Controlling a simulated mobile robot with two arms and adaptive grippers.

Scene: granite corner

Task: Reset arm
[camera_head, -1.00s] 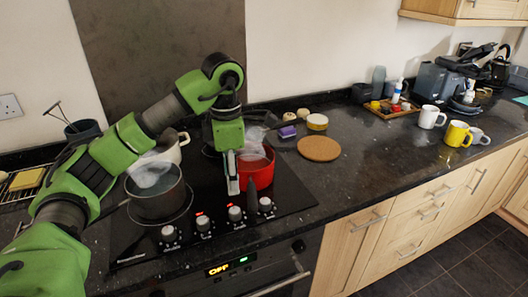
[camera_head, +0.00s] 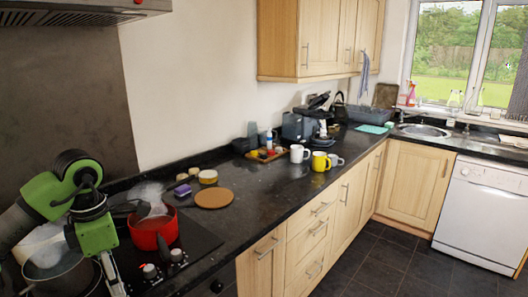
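My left gripper (camera_head: 110,273) hangs at the lower left in the head view, pointing down in front of the hob. Its grey fingers run down to the bottom edge, and I cannot tell whether they are apart. No object shows between them. My green and black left arm comes in from the left edge and bends above the hob. The red pot (camera_head: 153,236) stands on the hob to the right of the gripper, apart from it. My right gripper is not in view.
A grey pot (camera_head: 62,276) stands partly behind my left arm. A round cork mat (camera_head: 214,198), white mugs and a yellow mug (camera_head: 320,162) are on the dark counter. The sink (camera_head: 424,131) and white dishwasher (camera_head: 484,212) are at the right. The floor is clear.

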